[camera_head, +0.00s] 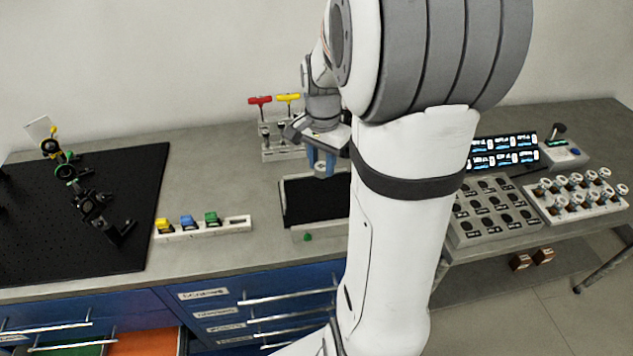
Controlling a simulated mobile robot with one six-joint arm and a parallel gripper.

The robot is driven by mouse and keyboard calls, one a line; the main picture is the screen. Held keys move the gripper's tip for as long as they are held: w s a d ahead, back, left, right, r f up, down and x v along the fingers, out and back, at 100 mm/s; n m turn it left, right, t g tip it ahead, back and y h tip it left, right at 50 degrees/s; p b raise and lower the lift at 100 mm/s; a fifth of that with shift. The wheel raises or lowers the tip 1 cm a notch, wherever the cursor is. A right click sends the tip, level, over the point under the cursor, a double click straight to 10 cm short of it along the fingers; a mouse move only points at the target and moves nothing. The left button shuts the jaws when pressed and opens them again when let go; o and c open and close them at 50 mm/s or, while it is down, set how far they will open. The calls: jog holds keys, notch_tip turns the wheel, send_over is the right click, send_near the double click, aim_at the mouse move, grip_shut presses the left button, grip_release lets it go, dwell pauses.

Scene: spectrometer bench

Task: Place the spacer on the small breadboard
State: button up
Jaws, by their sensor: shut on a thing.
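The small breadboard (300,209) is a black plate lying on the grey bench in the middle of the picture; my arm covers its right part. My gripper (321,170) points down over the breadboard's far part. Its blue fingers are shut on a small pale grey piece, which I take to be the spacer (320,170). The spacer is small and partly hidden by the fingers. I cannot tell whether it touches the board or is a little above it.
A rack with red and yellow T-handled tools (268,155) stands behind the breadboard. A white holder (235,225) with yellow, blue and green pieces lies to the left. A large black breadboard (60,250) bears optics at far left. Control panels (487,230) stand at right.

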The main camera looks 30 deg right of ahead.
aim_at(322, 197)
notch_tip(322, 197, down, 8)
jog(key=shift+s+r+p, duration=0.1)
jog(key=shift+r+p, duration=0.05)
jog(key=shift+p, duration=0.3)
jog(key=o, duration=1)
jog(key=shift+c, duration=0.2)
notch_tip(322, 197, up, 12)
jog(key=shift+f+b, duration=0.1)
jog(key=shift+b, duration=0.5)
jog(key=s+a+r+n+t, duration=0.2)
jog(key=s+a+n+t, duration=0.1)
jog(key=s+a+n, duration=0.9)
jog(key=shift+s+a+r+t, duration=0.15)
jog(key=shift+s+r+t, duration=0.2)
jog(key=shift+s, duration=0.55)
